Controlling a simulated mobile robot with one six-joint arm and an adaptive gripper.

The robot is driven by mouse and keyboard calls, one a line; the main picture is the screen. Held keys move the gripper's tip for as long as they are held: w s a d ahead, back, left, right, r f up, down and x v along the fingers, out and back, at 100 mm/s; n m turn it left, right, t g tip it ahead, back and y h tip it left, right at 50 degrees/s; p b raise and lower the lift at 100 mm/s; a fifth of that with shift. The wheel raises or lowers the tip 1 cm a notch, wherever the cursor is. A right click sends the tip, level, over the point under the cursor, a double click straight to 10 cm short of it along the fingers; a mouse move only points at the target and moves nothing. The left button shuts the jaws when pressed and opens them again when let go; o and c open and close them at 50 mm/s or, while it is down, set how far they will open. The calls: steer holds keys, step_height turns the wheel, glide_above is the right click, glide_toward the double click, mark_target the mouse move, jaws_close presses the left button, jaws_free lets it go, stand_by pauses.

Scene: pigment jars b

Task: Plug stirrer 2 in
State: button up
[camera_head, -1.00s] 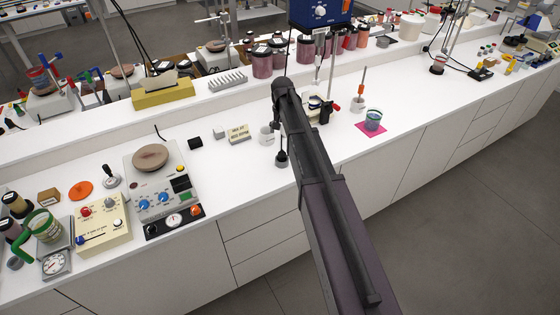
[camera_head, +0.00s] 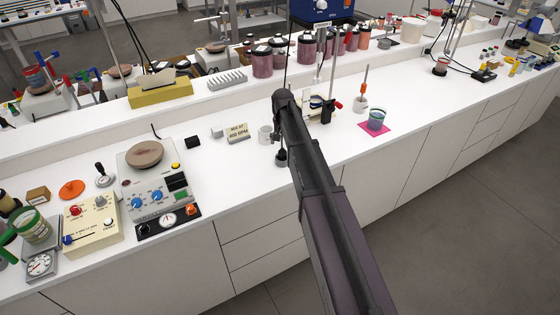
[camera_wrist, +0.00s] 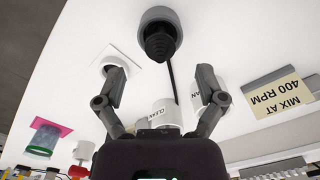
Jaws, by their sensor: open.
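A black ribbed plug-like piece with a thin dark cord stands upright in a round grey base (camera_wrist: 158,14) in the wrist view. In the head view it appears as a small black piece (camera_head: 281,157) on the bench beside my arm. My gripper (camera_wrist: 160,82) is open and empty, its fingers spread, with the black piece beyond their tips. A white square plate (camera_wrist: 127,58) with a round fitting is partly behind the left finger. A blue stirrer box (camera_head: 320,8) with a dial stands at the back; a hotplate-type unit (camera_head: 130,184) is left. I cannot read which is stirrer 2.
A "MIX AT 400 RPM" sign (camera_head: 237,133) is left of my arm. A beaker (camera_head: 376,119) on a pink mat (camera_head: 365,128) is right. The bench front between has free room.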

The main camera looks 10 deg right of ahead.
mark_target(283, 151)
steer(key=shift+f, duration=0.15)
stand_by(0.3)
steer(key=shift+f+b, duration=2.55)
steer(key=shift+b, duration=0.05)
steer(key=c, duration=1.2)
